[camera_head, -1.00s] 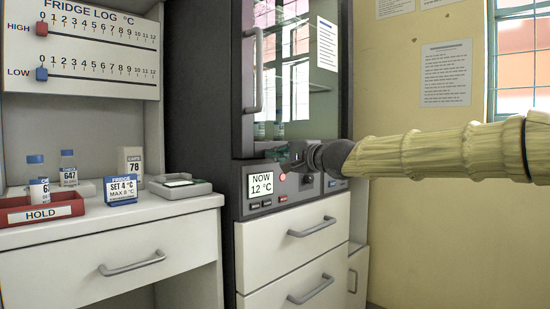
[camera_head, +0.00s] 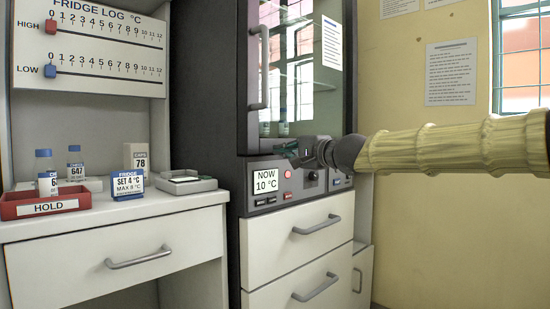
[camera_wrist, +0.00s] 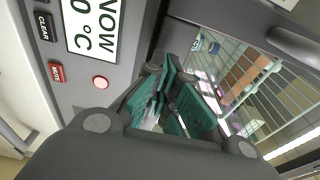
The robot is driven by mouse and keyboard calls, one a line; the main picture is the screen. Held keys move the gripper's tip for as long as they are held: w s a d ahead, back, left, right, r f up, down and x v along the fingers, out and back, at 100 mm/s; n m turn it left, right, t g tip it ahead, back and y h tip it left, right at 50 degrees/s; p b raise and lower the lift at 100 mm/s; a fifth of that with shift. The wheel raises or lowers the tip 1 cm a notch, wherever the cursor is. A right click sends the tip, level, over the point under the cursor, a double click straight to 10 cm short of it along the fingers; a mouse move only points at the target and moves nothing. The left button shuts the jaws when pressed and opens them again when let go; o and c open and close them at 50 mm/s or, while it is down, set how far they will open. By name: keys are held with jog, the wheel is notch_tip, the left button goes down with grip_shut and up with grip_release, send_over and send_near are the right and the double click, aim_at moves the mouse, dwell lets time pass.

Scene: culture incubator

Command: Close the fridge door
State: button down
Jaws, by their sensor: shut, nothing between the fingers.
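The fridge door (camera_head: 295,45) is a glass panel in a dark frame with a long upright grey handle (camera_head: 260,68). It looks flush with the dark cabinet; I cannot tell whether a thin gap remains. My gripper (camera_head: 287,147) has its teal fingers together, holding nothing, at the door's lower edge just above the control panel. In the wrist view my gripper (camera_wrist: 172,100) points between the control panel and the glass, and the handle (camera_wrist: 294,46) is at upper right. Contact with the door is unclear. The display (camera_head: 266,181) reads NOW 10 °C.
A counter at left holds a red HOLD tray (camera_head: 48,205) with vials, a FRIDGE SET 4 °C card (camera_head: 129,186), a CAPS box (camera_head: 136,157) and a grey device (camera_head: 185,182). A FRIDGE LOG board (camera_head: 88,40) is above. White drawers (camera_head: 295,235) are below the panel.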

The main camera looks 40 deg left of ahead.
jog(key=s+d+b, duration=0.2)
jog(key=s+b, duration=0.3)
jog(key=s, duration=0.4)
jog(key=shift+s+d, duration=0.2)
jog(key=shift+d, duration=0.1)
jog(key=shift+s+d, duration=0.1)
jog(key=shift+f, duration=0.1)
